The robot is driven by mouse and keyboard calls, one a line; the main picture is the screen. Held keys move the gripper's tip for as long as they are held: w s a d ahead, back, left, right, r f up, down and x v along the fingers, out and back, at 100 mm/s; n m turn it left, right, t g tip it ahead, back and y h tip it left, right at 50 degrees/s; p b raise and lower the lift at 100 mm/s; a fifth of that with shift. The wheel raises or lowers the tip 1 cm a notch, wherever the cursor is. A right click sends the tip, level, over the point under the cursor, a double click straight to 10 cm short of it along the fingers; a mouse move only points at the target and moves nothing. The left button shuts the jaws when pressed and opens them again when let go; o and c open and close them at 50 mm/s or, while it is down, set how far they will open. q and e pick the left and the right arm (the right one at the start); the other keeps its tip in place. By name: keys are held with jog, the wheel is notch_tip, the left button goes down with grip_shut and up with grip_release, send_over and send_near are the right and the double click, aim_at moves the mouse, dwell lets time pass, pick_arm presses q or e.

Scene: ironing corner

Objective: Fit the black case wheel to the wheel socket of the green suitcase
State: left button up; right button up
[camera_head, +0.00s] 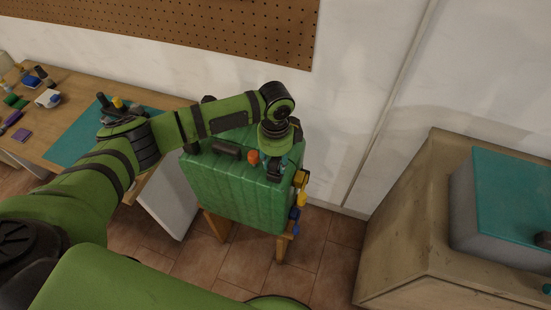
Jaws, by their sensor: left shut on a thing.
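The green suitcase (237,191) stands on a wooden stand, with a dark handle (227,148) on its upper face. My left arm reaches over it from the left. My left gripper (274,168) points down at the suitcase's upper right corner and is shut. The small dark thing between its fingers appears to be the black case wheel (274,174), mostly hidden by the fingers. I cannot tell whether it touches the suitcase. The wheel socket cannot be made out; the gripper covers that corner. My right gripper is not in view.
An orange knob-like part (253,157) is just left of the gripper. Yellow and blue items (300,199) hang at the stand's right side. A workbench (75,85) with a teal mat and small items is left. A wooden cabinet (400,235) with a grey, teal-topped box (490,215) is right.

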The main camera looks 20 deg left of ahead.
pick_arm(q)
jog(key=shift+f, duration=0.1)
jog(key=o, duration=1.2)
jog(key=shift+o, duration=0.2)
notch_tip(320, 180, up, 12)
